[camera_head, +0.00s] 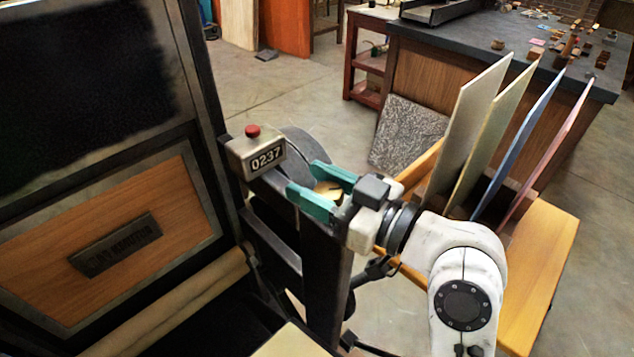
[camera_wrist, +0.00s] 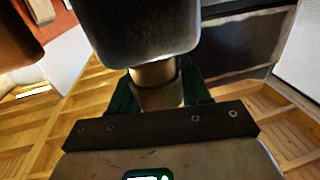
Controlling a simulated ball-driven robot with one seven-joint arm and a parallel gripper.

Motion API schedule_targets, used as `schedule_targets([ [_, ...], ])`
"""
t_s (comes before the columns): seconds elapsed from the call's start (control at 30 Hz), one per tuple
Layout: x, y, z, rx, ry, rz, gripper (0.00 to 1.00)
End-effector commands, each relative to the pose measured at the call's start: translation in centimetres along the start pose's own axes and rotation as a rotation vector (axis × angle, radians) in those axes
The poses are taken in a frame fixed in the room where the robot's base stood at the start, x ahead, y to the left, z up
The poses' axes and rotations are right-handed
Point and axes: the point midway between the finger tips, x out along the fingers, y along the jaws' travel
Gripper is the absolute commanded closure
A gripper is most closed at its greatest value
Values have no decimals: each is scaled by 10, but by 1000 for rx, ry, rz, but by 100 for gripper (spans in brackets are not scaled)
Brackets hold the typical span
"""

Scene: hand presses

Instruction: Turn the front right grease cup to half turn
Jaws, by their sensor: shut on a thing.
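My gripper (camera_head: 304,178) has teal fingers. They close on the brass grease cup (camera_head: 328,191), at the front right corner of the press frame (camera_head: 325,260). In the head view only a little of the cup shows between the fingers. In the wrist view the cup (camera_wrist: 153,76) is a short brass cylinder between the teal fingers, below a dark rounded metal part (camera_wrist: 145,28). No mark showing how far the cup is turned can be made out.
A box with a red button (camera_head: 252,131), numbered 0237, sits beside the gripper. Several upright coloured boards (camera_head: 465,120) stand in a wooden rack (camera_head: 545,265) close to my arm. A dark-topped workbench (camera_head: 430,75) stands behind. Open floor (camera_head: 270,85) lies between.

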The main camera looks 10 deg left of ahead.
Motion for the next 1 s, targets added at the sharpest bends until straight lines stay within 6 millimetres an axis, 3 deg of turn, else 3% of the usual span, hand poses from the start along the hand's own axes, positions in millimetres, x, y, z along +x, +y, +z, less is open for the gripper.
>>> schedule_targets([
  [0.37,0,0,-1,1,-2,58,83],
  [1.0,-1,5,-2,1,-3,424,83],
])
